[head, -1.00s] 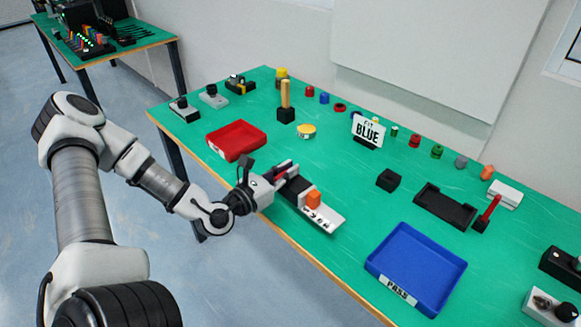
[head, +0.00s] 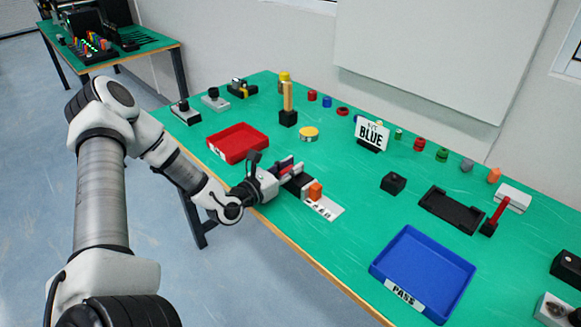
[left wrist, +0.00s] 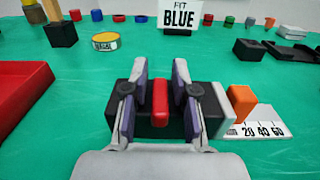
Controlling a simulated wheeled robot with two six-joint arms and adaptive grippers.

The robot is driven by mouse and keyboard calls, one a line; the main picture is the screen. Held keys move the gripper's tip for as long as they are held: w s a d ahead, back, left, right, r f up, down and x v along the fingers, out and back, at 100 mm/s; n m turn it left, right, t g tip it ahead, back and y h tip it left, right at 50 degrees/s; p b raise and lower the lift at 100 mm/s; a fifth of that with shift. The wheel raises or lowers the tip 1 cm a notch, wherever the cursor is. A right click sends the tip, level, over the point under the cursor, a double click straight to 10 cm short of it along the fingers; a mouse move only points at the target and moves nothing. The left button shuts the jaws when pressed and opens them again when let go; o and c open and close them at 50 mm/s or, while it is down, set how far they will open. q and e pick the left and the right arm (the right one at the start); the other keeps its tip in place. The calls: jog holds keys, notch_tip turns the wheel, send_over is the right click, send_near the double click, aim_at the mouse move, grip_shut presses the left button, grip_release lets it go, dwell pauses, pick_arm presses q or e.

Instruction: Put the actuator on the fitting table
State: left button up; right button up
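The actuator (head: 325,206) has a black body, a red grip on top, an orange block and a white scale plate, near the front edge of the green table in the head view. In the left wrist view its black body (left wrist: 207,112) spans the middle, and the scale reads 20, 40, 60. I cannot tell whether the actuator touches the table. No fitting table is labelled. My right gripper is out of view.
A red tray (head: 262,139) is left of the actuator, a blue PASS tray (head: 462,263) to its right. A FIT BLUE sign (head: 371,131), a black tray (head: 466,226) and several small parts stand farther back. Another table (head: 162,46) is at far left.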

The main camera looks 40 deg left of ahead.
pick_arm(q)
jog(key=shift+r, duration=0.2)
jog(key=s+p, duration=0.2)
jog(key=s, duration=0.2)
jog(key=s+p, duration=0.3)
jog(key=s, duration=0.1)
jog(key=s+p, duration=0.3)
jog(key=shift+s+a+r, duration=0.1)
jog(key=shift+s+a, duration=0.3)
jog(key=shift+s, duration=0.15)
jog(key=shift+f, duration=0.2)
